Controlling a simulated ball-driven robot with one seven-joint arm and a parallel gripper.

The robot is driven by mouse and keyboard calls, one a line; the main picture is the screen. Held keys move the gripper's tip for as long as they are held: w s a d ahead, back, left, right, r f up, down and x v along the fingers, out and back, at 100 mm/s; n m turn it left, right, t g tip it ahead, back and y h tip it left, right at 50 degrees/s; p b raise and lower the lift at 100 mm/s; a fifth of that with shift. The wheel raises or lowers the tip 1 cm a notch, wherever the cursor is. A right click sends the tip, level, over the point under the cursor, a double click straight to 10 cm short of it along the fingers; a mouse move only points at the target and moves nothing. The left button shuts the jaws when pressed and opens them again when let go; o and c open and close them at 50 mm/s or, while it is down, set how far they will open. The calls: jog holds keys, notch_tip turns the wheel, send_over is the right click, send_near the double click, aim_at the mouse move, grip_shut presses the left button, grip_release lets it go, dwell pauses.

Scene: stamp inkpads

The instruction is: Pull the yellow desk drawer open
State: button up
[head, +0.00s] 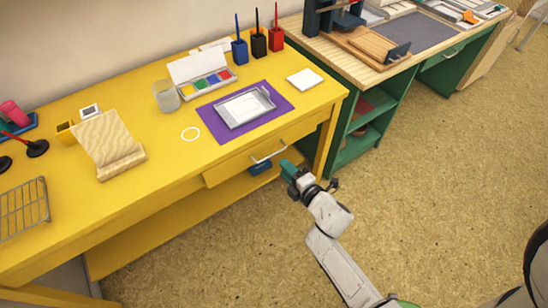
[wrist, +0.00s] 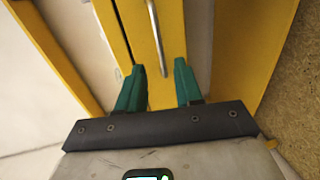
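The yellow desk (head: 165,215) has a yellow drawer (head: 232,170) under its right half. A pale bar handle (head: 269,152) runs along the drawer front. I cannot tell whether the drawer front is flush or slightly out. My gripper (head: 287,168) is in front of the drawer, close to the right end of the handle. In the wrist view, the teal fingers (wrist: 159,80) are spread apart. The handle (wrist: 157,38) reaches into the space between their tips, with visible room on both sides. I cannot tell whether a finger touches it.
On the desktop are a purple mat (head: 278,100) with a grey tray (head: 244,107), an inkpad box (head: 210,82), a glass (head: 166,97) and a scroll-like stand (head: 107,142). A green workbench (head: 360,120) stands to the right. The floor (head: 430,190) in front is clear.

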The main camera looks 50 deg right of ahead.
jog(key=b+x, duration=0.1)
jog(key=x, duration=0.6)
jog(key=shift+w, duration=0.2)
jog(key=shift+d, duration=0.1)
grip_shut()
dwell(1.1)
